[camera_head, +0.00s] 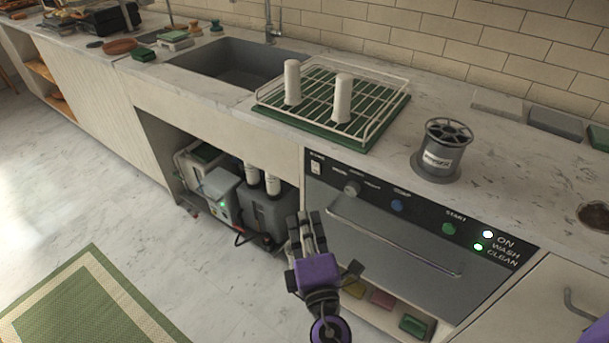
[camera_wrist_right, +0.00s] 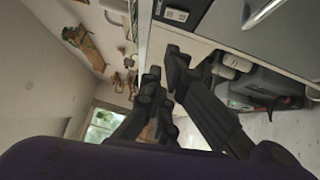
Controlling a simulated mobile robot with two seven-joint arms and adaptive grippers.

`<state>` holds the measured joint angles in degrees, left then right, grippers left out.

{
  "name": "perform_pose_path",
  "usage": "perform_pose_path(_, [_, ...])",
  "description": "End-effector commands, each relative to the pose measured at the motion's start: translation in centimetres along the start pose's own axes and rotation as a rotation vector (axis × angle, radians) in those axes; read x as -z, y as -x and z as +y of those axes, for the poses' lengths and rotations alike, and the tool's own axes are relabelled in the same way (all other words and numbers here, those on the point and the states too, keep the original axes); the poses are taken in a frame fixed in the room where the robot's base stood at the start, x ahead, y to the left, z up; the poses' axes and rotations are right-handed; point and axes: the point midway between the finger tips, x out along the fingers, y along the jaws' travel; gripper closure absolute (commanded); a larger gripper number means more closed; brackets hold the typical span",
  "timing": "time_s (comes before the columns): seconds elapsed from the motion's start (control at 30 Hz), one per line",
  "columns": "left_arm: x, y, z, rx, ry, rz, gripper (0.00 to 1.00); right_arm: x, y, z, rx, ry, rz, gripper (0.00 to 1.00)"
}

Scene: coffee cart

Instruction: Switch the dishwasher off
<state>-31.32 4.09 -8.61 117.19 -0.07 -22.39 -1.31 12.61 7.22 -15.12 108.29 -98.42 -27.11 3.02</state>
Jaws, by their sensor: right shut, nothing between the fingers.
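The dishwasher (camera_head: 385,245) is built in under the counter, with a dark control strip along its top. Its white rocker power switch (camera_head: 316,167) is at the strip's left end; it also shows at the top of the wrist view (camera_wrist_right: 177,14). A white light (camera_head: 487,234) beside ON and a green light (camera_head: 478,247) beside WASH are lit. My right gripper (camera_head: 306,222) is shut and empty, in front of the dishwasher's left edge, below the switch and apart from it in the head view. In the wrist view its fingertips (camera_wrist_right: 165,68) point toward the switch side. My left gripper is not seen.
The dishwasher's bar handle (camera_head: 390,236) runs across its door right of my gripper. Left is an open bay with tanks (camera_head: 270,212). A rack (camera_head: 385,118) stands on the counter.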

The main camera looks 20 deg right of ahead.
Motion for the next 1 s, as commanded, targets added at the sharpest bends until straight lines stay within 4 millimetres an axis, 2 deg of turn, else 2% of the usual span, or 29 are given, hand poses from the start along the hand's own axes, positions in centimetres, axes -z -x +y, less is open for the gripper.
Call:
perform_pose_path(0.17, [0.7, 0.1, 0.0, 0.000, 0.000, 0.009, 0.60, 0.0, -1.1, 0.2, -0.002, -0.001, 0.000, 1.00])
perform_pose_path(0.27, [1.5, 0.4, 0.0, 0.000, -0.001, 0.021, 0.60, 0.1, -2.8, 0.4, -0.004, -0.002, 0.000, 1.00])
perform_pose_path(0.5, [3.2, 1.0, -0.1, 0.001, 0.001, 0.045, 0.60, 0.1, -8.0, 0.5, -0.005, -0.002, 0.000, 1.00])
perform_pose_path(0.63, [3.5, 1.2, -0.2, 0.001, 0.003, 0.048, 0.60, 0.0, -10.6, 0.4, -0.004, -0.001, 0.000, 1.00])
perform_pose_path(0.8, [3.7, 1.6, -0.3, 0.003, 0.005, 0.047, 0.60, -2.0, -12.1, 0.3, -0.002, 0.000, 0.000, 1.00])
perform_pose_path(1.0, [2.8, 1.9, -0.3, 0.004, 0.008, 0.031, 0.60, -2.8, -12.8, 0.1, 0.000, -0.001, 0.000, 1.00])
